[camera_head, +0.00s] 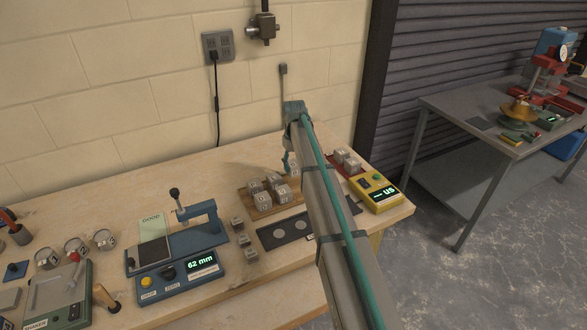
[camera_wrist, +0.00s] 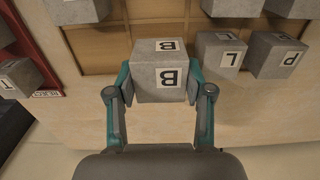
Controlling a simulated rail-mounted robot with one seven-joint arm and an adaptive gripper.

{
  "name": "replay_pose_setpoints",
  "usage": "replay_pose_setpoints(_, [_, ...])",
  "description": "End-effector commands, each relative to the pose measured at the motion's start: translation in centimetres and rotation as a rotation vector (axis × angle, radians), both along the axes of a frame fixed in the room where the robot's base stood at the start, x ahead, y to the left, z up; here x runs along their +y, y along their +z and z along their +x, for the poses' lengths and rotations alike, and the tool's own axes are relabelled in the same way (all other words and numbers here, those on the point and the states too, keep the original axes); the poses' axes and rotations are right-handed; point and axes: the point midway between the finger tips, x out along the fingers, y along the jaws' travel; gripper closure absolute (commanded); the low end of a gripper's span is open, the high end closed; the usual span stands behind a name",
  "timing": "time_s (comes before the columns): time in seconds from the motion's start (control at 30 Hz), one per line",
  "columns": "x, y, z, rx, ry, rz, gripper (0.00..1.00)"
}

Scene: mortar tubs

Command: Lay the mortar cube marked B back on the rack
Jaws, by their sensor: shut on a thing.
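The mortar cube marked B (camera_wrist: 160,82) is grey, with a white label on its top and another on the side facing the wrist camera. My gripper (camera_wrist: 157,88) is shut on it, one teal finger on each side. The wooden rack (camera_wrist: 115,45) lies behind and below the cube in the wrist view; I cannot tell whether the cube touches it. In the head view, the rack (camera_head: 250,211) is on the bench with several grey cubes on it. There, a teal finger of my gripper (camera_head: 286,162) shows at the rack's back right; my arm hides part of this area.
Cubes marked L (camera_wrist: 219,55) and P (camera_wrist: 275,56) stand close to the right of B in the wrist view. A red reject tray (camera_wrist: 42,62) is at left. A yellow meter (camera_head: 376,193), dark mat (camera_head: 270,238) and blue gauge (camera_head: 175,270) surround the rack.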

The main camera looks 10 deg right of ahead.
Motion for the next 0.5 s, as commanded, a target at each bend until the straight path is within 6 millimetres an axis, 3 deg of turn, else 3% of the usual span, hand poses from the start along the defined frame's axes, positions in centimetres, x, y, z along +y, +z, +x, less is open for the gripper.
replay_pose_setpoints(0.23, [-0.1, -1.0, 1.1, 0.000, 0.000, 0.000, 0.95])
replay_pose_setpoints(0.5, [-0.1, -4.2, 1.1, 0.000, 0.000, 0.000, 0.95])
